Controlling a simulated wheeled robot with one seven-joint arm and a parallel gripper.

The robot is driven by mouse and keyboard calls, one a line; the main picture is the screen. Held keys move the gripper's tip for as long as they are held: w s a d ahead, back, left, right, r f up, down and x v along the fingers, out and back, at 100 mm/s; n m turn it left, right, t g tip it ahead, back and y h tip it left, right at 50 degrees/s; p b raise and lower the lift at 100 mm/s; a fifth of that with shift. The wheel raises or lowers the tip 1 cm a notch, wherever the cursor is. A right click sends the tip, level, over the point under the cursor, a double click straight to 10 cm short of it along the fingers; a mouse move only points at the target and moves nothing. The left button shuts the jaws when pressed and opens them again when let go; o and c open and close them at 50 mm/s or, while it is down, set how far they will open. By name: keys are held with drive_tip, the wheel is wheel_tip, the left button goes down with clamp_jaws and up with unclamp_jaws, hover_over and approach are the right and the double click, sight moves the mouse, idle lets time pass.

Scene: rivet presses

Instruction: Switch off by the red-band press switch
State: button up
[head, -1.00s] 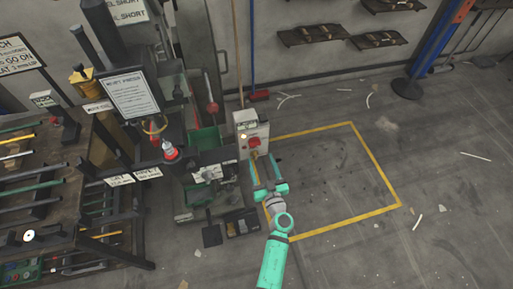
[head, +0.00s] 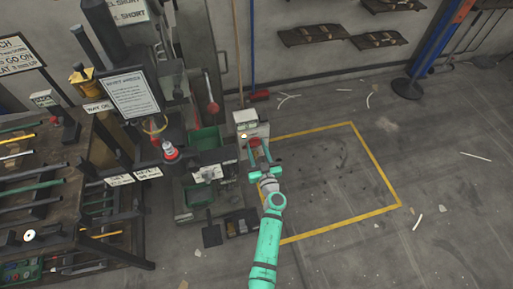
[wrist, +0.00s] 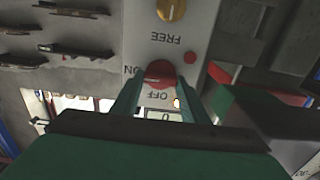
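The switch box (head: 247,121) is a pale box on a post beside the press with a red-banded part (head: 170,151). In the wrist view its face (wrist: 201,40) carries a red knob (wrist: 160,73) with ON and OFF lettering beside it. A yellow knob (wrist: 171,9) with the word FREE sits on the same face. My gripper (wrist: 160,82) is open, its two teal fingers reaching to either side of the red knob, with small gaps visible. Whether they touch it is unclear. In the head view my gripper (head: 259,150) partly covers the red knob.
A sign board (head: 133,93) and a dark rack (head: 50,205) of rods stand left of the press. A yellow floor outline (head: 375,163) surrounds clear floor on the right. Dark trays (head: 242,223) lie below the box. A red broom head (head: 259,95) is behind.

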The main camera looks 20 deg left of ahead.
drive_tip(key=shift+c, duration=1.3)
drive_tip(key=n, duration=0.8)
drive_tip(key=shift+s+f+n, duration=0.1)
drive_tip(key=shift+n, duration=0.2)
drive_tip(key=n, duration=0.4)
drive_tip(key=shift+a, duration=0.1)
drive_tip(key=shift+f+n, duration=0.15)
drive_tip(key=shift+n, duration=2.55)
